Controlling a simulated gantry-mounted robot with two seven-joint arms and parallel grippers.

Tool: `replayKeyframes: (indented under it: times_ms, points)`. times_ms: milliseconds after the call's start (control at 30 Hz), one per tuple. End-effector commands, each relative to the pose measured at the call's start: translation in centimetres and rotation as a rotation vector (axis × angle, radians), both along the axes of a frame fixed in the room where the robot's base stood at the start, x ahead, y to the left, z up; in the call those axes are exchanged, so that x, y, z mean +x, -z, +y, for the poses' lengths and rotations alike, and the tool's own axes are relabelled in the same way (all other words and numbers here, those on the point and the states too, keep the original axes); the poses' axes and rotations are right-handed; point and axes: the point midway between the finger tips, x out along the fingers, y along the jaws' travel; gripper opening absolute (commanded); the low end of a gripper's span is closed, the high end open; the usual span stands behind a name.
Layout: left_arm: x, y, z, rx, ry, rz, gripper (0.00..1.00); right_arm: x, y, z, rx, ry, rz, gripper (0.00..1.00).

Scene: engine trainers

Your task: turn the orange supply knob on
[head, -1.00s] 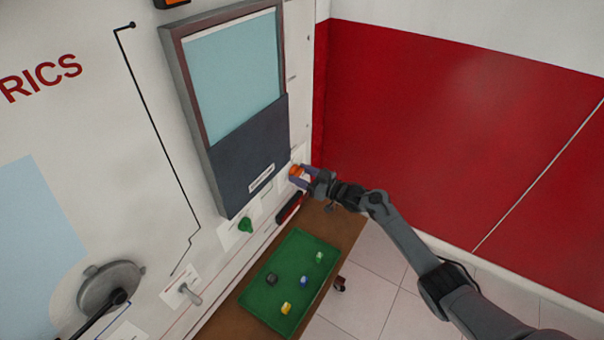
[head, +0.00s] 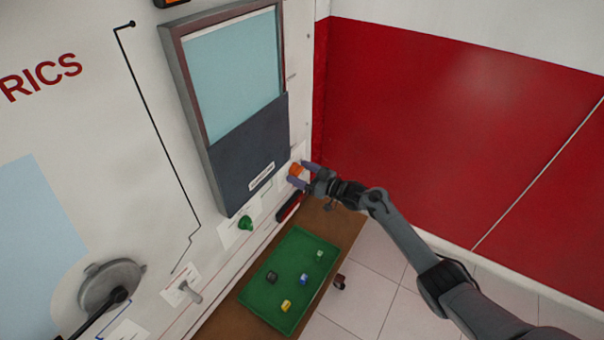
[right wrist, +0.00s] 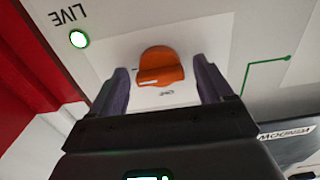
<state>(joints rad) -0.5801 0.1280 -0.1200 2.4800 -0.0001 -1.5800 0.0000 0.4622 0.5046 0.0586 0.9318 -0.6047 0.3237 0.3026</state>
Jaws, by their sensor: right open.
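The orange supply knob (head: 296,170) sits on the white panel, right of the dark framed window. In the right wrist view the orange knob (right wrist: 160,67) shows as a rounded shape with a flat ridge, and a label partly hidden under it. My right gripper (head: 299,173) is at the knob, its fingers on either side. In the right wrist view my right gripper (right wrist: 164,88) is open, with a gap between each finger and the knob. A lit round lamp (right wrist: 79,39) beside the word LIVE is near the knob. My left gripper is not in view.
A green knob (head: 246,223) and a grey lever (head: 189,292) are on the panel to the left. A green tray (head: 257,300) with several small blocks lies on a brown bench (head: 345,228) below. A red wall (head: 440,130) stands to the right.

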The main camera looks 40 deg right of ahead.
Motion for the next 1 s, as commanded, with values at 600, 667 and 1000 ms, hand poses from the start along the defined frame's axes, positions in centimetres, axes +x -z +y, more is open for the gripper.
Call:
replayKeyframes:
  times_ms: [600,667,1000]
  points:
    - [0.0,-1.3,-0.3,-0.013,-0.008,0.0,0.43,-5.8,0.0,-2.0,-0.002,0.001,0.003,0.8]
    - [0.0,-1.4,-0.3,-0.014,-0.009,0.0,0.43,-6.7,0.1,-2.3,-0.002,0.0,0.003,0.8]
    - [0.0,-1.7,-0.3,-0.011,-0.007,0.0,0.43,-10.0,0.0,-3.4,0.0,0.0,0.001,0.8]
